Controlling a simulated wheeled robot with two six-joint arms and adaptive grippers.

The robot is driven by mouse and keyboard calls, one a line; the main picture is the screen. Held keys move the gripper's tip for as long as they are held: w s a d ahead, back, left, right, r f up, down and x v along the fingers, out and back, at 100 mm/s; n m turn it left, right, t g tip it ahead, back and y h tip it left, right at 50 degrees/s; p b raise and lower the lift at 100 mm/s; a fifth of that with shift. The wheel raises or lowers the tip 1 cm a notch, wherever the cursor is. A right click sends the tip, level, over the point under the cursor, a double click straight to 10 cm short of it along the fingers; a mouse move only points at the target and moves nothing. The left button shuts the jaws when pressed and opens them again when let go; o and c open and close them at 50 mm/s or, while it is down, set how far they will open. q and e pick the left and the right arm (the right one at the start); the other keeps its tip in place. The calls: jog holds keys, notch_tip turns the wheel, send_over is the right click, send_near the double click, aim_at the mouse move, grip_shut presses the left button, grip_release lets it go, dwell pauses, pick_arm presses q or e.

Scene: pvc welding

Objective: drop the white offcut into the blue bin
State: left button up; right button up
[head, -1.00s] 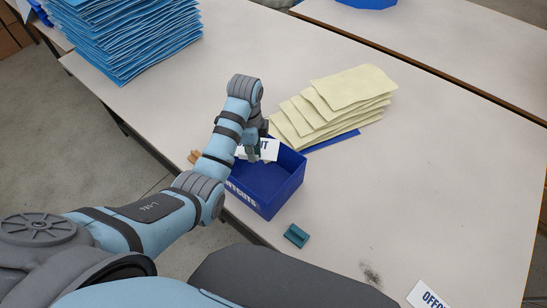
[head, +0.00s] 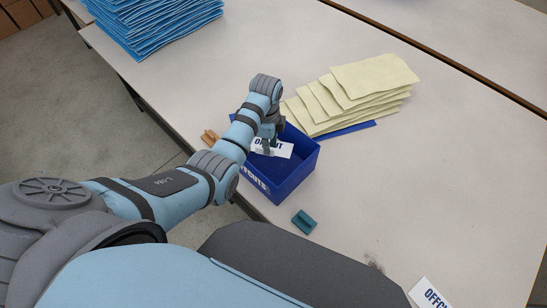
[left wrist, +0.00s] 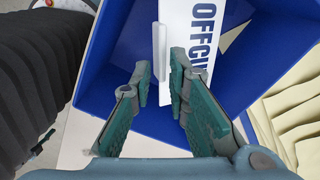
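The white offcut (head: 284,150) bears dark "OFFCUT" lettering and shows within the outline of the blue bin (head: 296,179). In the left wrist view the offcut (left wrist: 196,35) is just beyond my left fingertips, with a narrow white upright piece beside it in line with the finger gap. The bin (left wrist: 92,75) surrounds it there. Whether the offcut rests on the bin floor I cannot tell. My left gripper (head: 268,144) points down over the bin; its fingers (left wrist: 163,82) stand apart with a visible gap.
Cream folders (head: 350,92) are fanned behind the bin, a blue stack (head: 160,20) stands at the back left. A small teal block (head: 304,222) lies in front, a wooden piece (head: 209,137) left of the bin. Another lettered white plate (head: 430,294) lies front right. The right tabletop is clear.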

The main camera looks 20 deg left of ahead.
pick_arm(q)
jog(key=shift+o, duration=0.6)
jog(key=shift+s+r, duration=0.1)
jog(key=shift+s, duration=0.15)
notch_tip(320, 180, up, 8)
jog(key=s, duration=0.1)
jog(key=shift+s, duration=0.15)
pick_arm(e)
jog(key=shift+s, duration=1.2)
jog(key=shift+w+a, duration=0.1)
